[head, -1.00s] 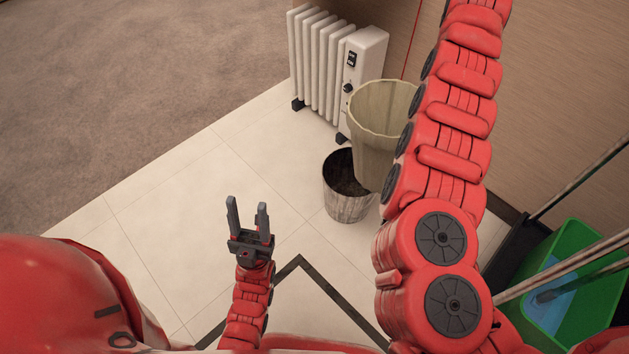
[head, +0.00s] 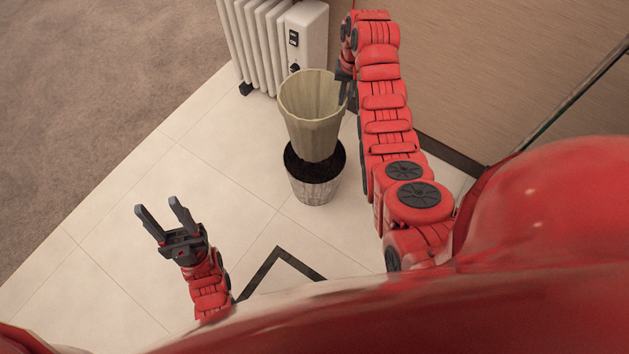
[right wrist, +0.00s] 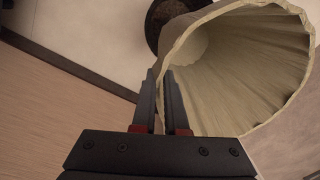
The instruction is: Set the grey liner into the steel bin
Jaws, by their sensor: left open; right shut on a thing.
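The liner (head: 312,128), pale grey-green and open at the top, hangs upright over the steel bin (head: 316,193). In the head view its lower end overlaps the bin's dark mouth; I cannot tell whether it is above or inside the rim. My right gripper (head: 345,88) is shut on the liner's rim at its right side. In the right wrist view the fingers (right wrist: 164,88) pinch the rim of the liner (right wrist: 255,65), and part of the dark bin (right wrist: 160,22) shows beyond it. My left gripper (head: 160,217) is open and empty over the floor at the left.
A white radiator (head: 290,40) stands behind the bin. A wood-panelled wall (head: 480,70) runs along the right. Tiled floor (head: 210,170) is clear to the left of the bin, with brown carpet (head: 80,100) beyond.

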